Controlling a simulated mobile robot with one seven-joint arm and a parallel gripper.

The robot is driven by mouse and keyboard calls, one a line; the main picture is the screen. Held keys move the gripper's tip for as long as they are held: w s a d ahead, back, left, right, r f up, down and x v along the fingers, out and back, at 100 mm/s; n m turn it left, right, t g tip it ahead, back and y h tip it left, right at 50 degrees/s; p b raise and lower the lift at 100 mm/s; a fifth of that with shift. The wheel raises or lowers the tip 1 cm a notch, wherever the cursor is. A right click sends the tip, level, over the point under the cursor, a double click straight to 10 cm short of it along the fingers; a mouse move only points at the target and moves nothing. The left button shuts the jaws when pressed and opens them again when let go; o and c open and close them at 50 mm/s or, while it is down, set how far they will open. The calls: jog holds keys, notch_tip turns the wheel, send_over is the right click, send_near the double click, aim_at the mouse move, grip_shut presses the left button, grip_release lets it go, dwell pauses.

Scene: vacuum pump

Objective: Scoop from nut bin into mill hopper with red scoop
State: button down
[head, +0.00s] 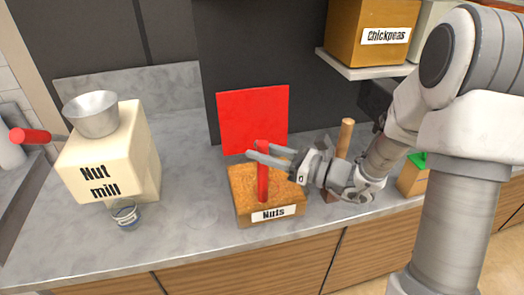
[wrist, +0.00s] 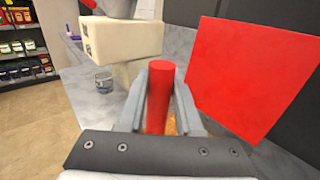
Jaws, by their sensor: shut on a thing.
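The nut bin (head: 243,217), a wooden box labelled "Nuts" and filled with brown contents, sits on the counter at the middle of the head view. The red scoop (head: 262,180) has its handle upright over the bin. Its lower end is at the nuts, and I cannot tell how deep it goes. My gripper (head: 258,157) is shut on the handle, which also shows between the fingers in the wrist view (wrist: 159,95). The cream nut mill (head: 110,155) stands to the left, with a grey metal hopper (head: 92,115) on top.
A red panel (head: 253,118) stands upright behind the bin. A small glass jar (head: 125,213) sits under the mill, and a red-knobbed crank (head: 32,136) sticks out to its left. A shelf with a chickpeas box (head: 372,32) hangs at upper right. Bare counter lies between mill and bin.

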jog(key=shift+r, duration=0.1)
notch_tip(320, 180, up, 11)
jog(key=p, duration=0.9)
jog(key=shift+r, duration=0.1)
dwell(0.9)
